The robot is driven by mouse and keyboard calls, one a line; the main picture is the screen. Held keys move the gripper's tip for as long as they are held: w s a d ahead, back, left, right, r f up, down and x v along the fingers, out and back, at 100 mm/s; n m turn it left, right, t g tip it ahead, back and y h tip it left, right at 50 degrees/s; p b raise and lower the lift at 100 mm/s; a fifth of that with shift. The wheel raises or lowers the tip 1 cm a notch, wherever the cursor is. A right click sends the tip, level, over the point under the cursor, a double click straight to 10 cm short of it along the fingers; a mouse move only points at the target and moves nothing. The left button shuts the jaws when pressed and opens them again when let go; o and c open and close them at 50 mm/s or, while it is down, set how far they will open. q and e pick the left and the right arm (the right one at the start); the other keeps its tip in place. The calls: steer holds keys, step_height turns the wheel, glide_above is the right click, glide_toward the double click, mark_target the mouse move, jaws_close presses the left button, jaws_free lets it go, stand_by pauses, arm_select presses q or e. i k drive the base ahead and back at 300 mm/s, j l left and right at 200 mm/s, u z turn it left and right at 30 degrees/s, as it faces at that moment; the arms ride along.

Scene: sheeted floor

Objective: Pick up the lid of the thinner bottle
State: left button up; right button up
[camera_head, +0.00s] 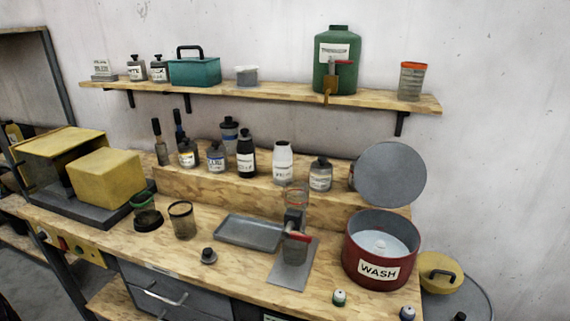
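A large green bottle (322,67) with a white label stands on the wall shelf. The label's lettering is too blurred to read for sure. Its green cap (338,28) sits on top, and a red and brass tap (331,86) is at its front. Several smaller labelled bottles stand on the raised step of the bench, including a white one (283,163), a black one (245,156) and a clear one with a dark cap (320,175). A small dark, knobbed piece (208,257) lies loose on the bench. Neither of my grippers is in view.
A red WASH pot (382,250) stands at the bench's right, with a round grey disc (391,175) behind it. A grey tray (249,233) and a red-handled device (294,237) occupy the middle. Yellow boxes (106,178) stand at left. Small bottles (339,298) sit near the front edge.

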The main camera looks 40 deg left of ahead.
mark_target(208, 255)
steer(key=u, duration=1.7)
